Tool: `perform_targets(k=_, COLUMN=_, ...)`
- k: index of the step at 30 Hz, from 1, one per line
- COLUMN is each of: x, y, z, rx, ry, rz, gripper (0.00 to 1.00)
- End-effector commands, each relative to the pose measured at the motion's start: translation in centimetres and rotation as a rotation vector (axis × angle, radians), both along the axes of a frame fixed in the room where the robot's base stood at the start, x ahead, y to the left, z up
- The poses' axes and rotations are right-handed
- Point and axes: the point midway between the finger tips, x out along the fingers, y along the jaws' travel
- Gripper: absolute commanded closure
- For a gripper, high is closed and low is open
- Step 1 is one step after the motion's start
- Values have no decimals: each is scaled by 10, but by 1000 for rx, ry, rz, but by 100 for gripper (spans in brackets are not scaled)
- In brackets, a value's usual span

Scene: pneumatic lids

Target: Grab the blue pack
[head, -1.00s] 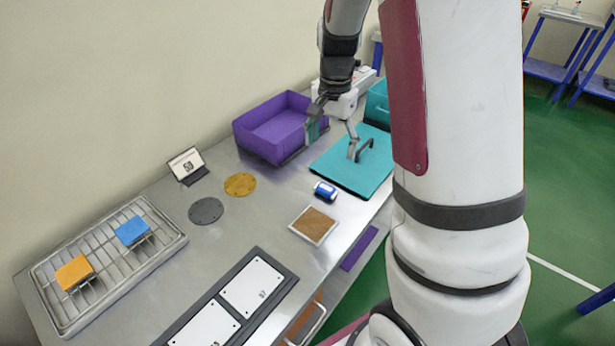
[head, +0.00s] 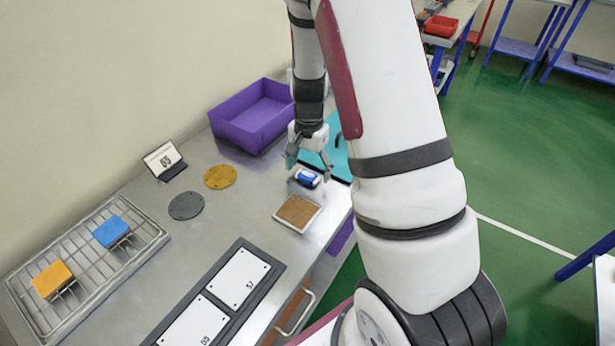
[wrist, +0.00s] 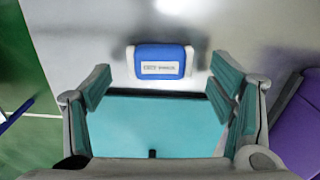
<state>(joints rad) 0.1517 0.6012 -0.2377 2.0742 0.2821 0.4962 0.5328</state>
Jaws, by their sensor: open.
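The blue pack (head: 308,178) is a small blue block with white ends, lying on the steel table near the teal lid. In the wrist view the pack (wrist: 160,62) shows a white label and lies just past the lid's edge, centred between the sides of my jaws but beyond the fingertips. My gripper (head: 309,166) is pointed down close to the pack. The teal-padded fingers (wrist: 160,88) are spread wide and empty in the wrist view. I cannot tell the exact height above the pack.
A purple bin (head: 231,131) stands behind the gripper. The teal lid (head: 341,163) with a dark handle lies partly under my gripper. A brown-topped square tray (head: 297,212) sits in front of the pack. A wire rack (head: 88,262) at left bears orange and blue blocks.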

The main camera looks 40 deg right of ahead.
Motion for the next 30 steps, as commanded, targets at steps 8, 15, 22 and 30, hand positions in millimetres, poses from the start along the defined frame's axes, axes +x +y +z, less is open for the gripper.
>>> perform_targets(k=8, x=0, y=0, z=-9, rx=0, ry=-1, rz=0, gripper=23)
perform_targets(k=15, x=0, y=0, z=-8, rx=0, ry=-1, rz=0, gripper=62)
perform_targets(k=22, x=0, y=0, z=-8, rx=0, ry=0, rz=0, gripper=66)
perform_targets(k=30, x=0, y=0, z=-3, rx=0, ry=-1, rz=0, gripper=66)
